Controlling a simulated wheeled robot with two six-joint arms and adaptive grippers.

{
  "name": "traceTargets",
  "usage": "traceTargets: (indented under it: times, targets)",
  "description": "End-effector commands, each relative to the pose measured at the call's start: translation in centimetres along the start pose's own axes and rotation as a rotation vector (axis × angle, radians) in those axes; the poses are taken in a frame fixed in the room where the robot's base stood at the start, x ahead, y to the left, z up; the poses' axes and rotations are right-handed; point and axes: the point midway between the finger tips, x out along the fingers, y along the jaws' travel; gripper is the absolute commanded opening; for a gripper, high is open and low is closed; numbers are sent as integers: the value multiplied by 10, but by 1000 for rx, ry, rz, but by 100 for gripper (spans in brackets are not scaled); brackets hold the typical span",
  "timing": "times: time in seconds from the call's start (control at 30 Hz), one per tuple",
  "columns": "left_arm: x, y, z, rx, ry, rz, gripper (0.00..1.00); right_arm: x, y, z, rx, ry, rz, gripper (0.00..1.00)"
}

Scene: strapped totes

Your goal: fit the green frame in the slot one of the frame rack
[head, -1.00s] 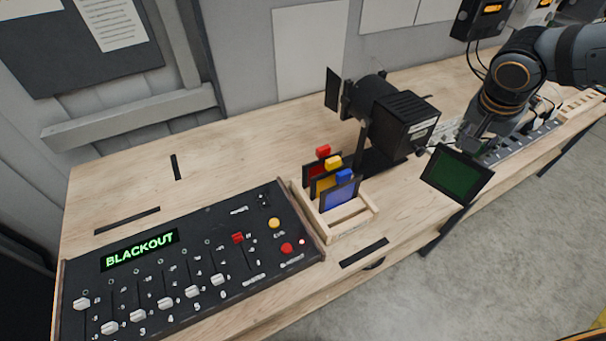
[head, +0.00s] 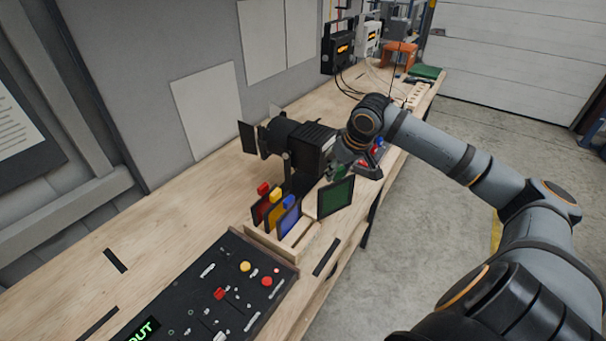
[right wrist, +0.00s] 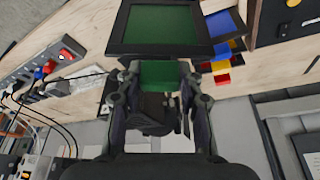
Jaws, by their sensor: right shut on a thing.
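The green frame (head: 336,197) is a dark square border around a green sheet, with a green tab on one edge. My right gripper (head: 341,172) is shut on the tab and holds the frame just right of the rack. In the right wrist view the green tab (right wrist: 163,74) sits between the fingers, with the green frame (right wrist: 160,26) beyond it. The wooden frame rack (head: 301,238) holds a red frame (head: 262,208), a yellow frame (head: 272,214) and a blue frame (head: 289,220), all upright. The rack's near part looks empty. My left gripper is not in view.
A black stage lamp (head: 308,148) stands behind the rack. A control desk (head: 205,295) with sliders lies at the front left of the rack. A power strip (right wrist: 42,62) lies on the bench at the left of the right wrist view.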

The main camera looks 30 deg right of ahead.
Motion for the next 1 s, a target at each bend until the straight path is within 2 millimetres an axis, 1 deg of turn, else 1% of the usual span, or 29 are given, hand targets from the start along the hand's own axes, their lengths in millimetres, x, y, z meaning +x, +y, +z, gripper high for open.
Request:
traceTargets:
  times: [0.03,0.2,0.3,0.4,0.5,0.73,0.87,1.0]
  targets:
    - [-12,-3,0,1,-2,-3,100,1,-14,-5,-57,7,-45,0]
    - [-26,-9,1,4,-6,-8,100,18,-56,-12,-266,16,-125,0]
    - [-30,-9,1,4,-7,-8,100,22,-77,-15,-349,18,-157,0]
    - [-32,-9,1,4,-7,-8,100,25,-89,-16,-400,21,-174,0]
    - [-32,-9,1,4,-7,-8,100,26,-93,-16,-420,21,-181,0]
    - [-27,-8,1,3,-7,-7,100,31,-93,-15,-421,21,-180,0]
    - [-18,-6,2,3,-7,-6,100,38,-93,-12,-421,21,-180,0]
    - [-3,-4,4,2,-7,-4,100,50,-94,-7,-420,21,-181,0]
